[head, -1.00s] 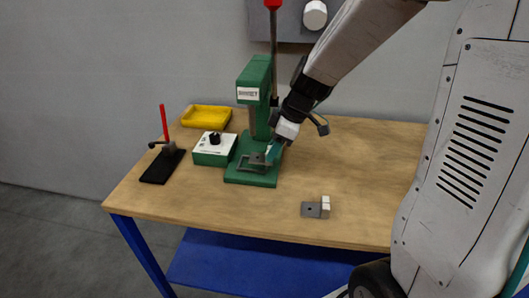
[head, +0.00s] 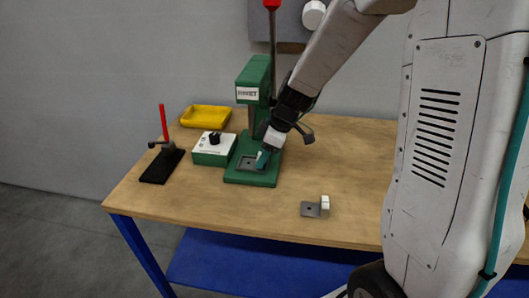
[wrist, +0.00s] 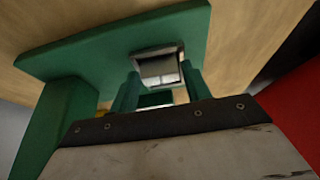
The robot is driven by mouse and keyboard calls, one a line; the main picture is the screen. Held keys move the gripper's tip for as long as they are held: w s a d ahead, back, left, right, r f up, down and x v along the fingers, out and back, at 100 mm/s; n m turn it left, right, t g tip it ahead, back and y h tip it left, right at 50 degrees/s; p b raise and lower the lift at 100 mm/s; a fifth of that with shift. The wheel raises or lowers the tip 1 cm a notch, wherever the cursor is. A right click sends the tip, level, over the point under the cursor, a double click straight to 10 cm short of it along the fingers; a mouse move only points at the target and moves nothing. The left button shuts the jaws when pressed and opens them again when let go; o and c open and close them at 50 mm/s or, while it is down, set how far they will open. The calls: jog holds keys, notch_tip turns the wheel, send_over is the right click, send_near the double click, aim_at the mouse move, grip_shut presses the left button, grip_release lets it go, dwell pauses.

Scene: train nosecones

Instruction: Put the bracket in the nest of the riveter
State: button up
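A grey bracket-like part (head: 311,209) with a pale upright end lies on the table, right of the riveter's base and in front of it. The green riveter (head: 252,80) stands on the table, its nest (head: 245,162) a grey square frame on the base. My gripper (head: 262,159) points down at the nest's right side. In the wrist view its two teal fingers stand apart, with the nest (wrist: 157,58) just beyond the tips. A grey surface and a bright patch show inside the frame; I cannot tell whether a part lies there. The fingers hide part of the nest.
A white-topped green control box (head: 213,149) stands left of the riveter. A yellow tray (head: 206,117) is behind it. A black-based clamp with a red handle (head: 162,166) is farther left. The table's right side (head: 365,165) is mostly clear.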

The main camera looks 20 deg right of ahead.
jog(key=shift+o, duration=0.9)
jog(key=shift+r, duration=0.1)
jog(key=shift+r, duration=0.25)
jog(key=v, duration=1.1)
jog(key=s+a+r+m+h, duration=0.1)
jog(key=s+m, duration=0.4)
jog(key=s, duration=0.8)
jog(key=s+a+r+m+g+h, duration=0.1)
jog(key=s+m, duration=0.5)
jog(key=s, duration=0.7)
notch_tip(320, 180, up, 2)
jog(key=shift+a+r+h, duration=0.1)
jog(key=shift+a+h, duration=0.4)
jog(key=shift+h, duration=0.4)
